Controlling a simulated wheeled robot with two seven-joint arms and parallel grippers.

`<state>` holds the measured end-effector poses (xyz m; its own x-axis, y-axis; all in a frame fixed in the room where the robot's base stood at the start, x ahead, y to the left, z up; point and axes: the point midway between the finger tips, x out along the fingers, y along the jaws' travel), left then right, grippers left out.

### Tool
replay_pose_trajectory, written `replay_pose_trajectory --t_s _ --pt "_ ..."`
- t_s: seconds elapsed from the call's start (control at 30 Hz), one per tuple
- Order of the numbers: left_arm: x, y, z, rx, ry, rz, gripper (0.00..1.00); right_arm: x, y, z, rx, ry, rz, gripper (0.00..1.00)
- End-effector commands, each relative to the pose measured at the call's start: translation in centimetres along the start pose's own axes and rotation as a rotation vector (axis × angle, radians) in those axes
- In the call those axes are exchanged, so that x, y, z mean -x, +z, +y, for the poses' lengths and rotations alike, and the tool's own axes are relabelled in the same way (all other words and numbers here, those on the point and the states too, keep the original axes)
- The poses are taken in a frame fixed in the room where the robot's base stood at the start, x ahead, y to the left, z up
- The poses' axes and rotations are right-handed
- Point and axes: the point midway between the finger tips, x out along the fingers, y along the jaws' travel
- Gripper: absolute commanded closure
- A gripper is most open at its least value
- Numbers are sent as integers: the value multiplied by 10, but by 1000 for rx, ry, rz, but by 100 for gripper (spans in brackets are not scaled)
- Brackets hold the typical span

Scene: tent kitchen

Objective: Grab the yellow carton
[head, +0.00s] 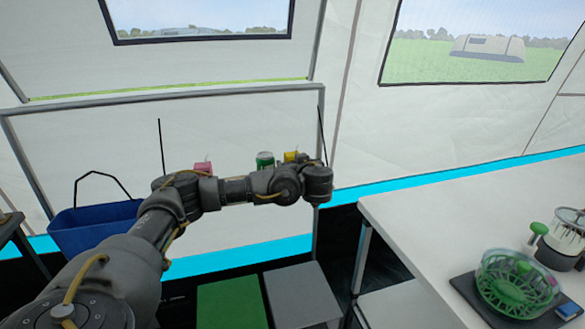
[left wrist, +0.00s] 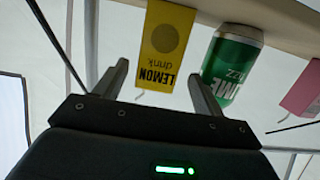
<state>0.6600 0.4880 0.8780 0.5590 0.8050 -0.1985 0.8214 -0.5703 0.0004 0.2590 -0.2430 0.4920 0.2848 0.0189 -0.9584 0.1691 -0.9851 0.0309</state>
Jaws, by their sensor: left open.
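The yellow carton (head: 290,156), labelled LEMON drink, shows only in small part in the head view, behind my left arm. In the left wrist view, the yellow carton (left wrist: 166,45) appears upside down against a pale ledge, in line with the gap between my fingers. My left gripper (left wrist: 157,70) is open and empty, its two fingertips on either side of the carton's lower picture end. I cannot tell how far the carton reaches between them. In the head view the fingers are mostly hidden by the wrist. My right gripper is not in view.
A green can (head: 265,160) stands close beside the carton, with a pink carton (head: 202,168) farther left. A blue bin (head: 95,228) is at left. Thin black rods rise near the ledge.

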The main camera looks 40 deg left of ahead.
Motion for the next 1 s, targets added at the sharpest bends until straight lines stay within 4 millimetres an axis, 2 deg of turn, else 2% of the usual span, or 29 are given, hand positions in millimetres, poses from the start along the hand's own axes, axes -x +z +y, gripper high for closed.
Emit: replay_pose_trajectory --t_s 0.1,0.2,0.37,0.67,1.0 --pt "-11 -2 1 0 -3 0 30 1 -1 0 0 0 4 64" --pt "-26 -2 2 -1 -4 0 30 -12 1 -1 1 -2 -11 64" --pt "-46 -1 3 -1 -2 0 30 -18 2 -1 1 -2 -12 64" --pt "-51 0 3 -1 0 -1 30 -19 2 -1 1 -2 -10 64" --pt "-51 0 3 -1 0 -1 73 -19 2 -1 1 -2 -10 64"
